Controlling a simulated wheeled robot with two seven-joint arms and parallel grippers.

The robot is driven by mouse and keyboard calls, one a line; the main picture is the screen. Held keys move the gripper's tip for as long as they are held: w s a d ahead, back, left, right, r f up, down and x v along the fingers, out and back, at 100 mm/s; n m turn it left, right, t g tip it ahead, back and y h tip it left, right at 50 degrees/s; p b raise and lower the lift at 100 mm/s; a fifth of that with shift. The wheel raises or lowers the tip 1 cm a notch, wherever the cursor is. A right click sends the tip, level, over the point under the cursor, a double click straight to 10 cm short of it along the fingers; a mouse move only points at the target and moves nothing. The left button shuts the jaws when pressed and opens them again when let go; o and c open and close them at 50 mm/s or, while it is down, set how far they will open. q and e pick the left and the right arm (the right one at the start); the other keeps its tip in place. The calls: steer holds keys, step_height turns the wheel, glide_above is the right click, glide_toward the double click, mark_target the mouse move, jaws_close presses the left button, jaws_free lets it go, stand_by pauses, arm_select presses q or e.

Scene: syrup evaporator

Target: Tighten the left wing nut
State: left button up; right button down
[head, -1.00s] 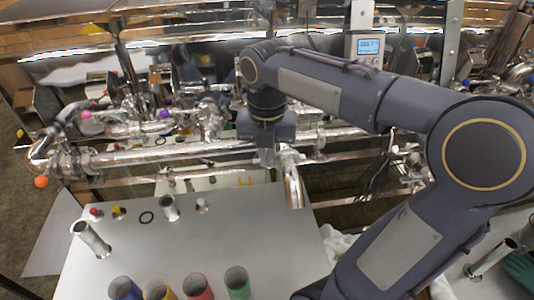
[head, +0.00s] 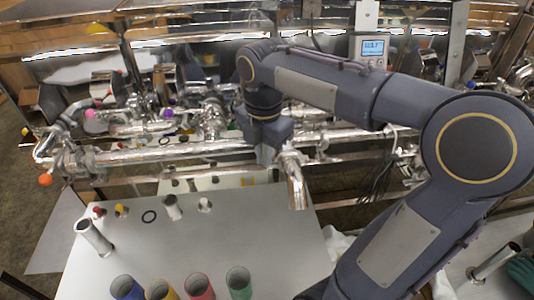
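My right gripper (head: 265,156) points down at the shiny steel pipe line (head: 190,149), beside the joint where a bent pipe end (head: 294,180) turns down toward the table. Its fingers look close together, but they are small and partly hidden, so I cannot tell their opening or whether they touch anything. No wing nut can be made out clearly; the fittings around the gripper are too small and cluttered. My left gripper is not in view.
A display box (head: 371,48) stands behind my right arm. The table's middle is clear.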

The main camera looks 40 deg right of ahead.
steer(key=m, duration=0.2)
steer(key=w+m, duration=0.1)
steer(key=m, duration=0.3)
steer(key=shift+w, duration=0.25)
steer(key=d+m, duration=0.1)
steer(key=m, duration=0.5)
steer(key=w+d+m, duration=0.1)
steer(key=m, duration=0.6)
steer(key=d+m, duration=0.1)
steer(key=m, duration=0.5)
steer(key=shift+w+d, duration=0.25)
steer(key=shift+m, duration=0.4)
steer(key=c, duration=1.6)
jaws_free()
